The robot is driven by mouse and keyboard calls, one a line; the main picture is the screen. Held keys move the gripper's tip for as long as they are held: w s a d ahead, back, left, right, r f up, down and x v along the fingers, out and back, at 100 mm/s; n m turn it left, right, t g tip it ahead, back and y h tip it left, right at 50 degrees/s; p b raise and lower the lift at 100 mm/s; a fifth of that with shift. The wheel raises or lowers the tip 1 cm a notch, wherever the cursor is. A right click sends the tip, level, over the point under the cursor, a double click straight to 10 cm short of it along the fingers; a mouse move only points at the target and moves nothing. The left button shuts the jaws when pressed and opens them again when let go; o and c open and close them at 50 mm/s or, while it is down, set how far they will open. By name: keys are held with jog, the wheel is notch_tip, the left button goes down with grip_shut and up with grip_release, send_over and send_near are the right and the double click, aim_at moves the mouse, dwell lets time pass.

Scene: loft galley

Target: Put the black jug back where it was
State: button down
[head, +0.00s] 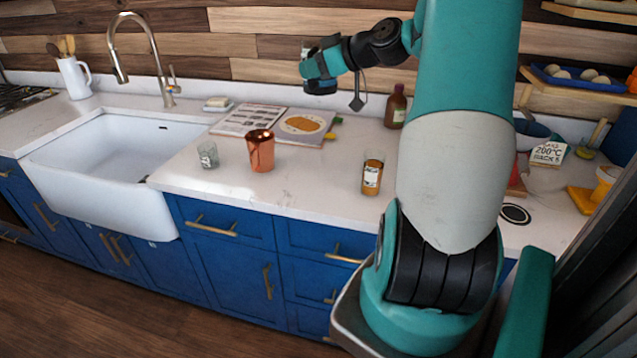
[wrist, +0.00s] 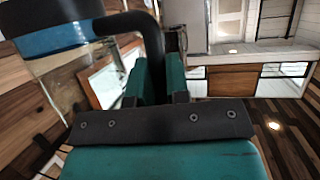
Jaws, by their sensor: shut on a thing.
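The black jug shows in the wrist view (wrist: 55,25) as a dark round body with a blue band and a curved black handle. My gripper (wrist: 158,80) is shut on that handle, and the body sits out to the left of the fingers. In the head view my gripper (head: 315,68) is raised well above the counter near the wood wall. A small dark part of the jug (head: 321,87) shows beneath it; the rest is hidden or too small to make out.
The white counter (head: 215,180) holds a glass (head: 208,154), copper cup (head: 260,150), labelled jar (head: 372,175), brown bottle (head: 396,106) and open book (head: 300,125). A sink (head: 110,160) is left. A dark round coaster (head: 515,213) lies right, near a sign (head: 549,152).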

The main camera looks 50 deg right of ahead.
notch_tip(320, 180, down, 17)
jog(key=b, duration=0.7)
jog(key=shift+b, duration=0.35)
jog(key=shift+r, duration=0.1)
notch_tip(320, 180, down, 10)
jog(key=shift+r+p, duration=0.15)
jog(key=shift+p, duration=0.45)
jog(key=c, duration=1.1)
grip_release()
jog(key=shift+a, duration=0.1)
jog(key=shift+p, duration=0.3)
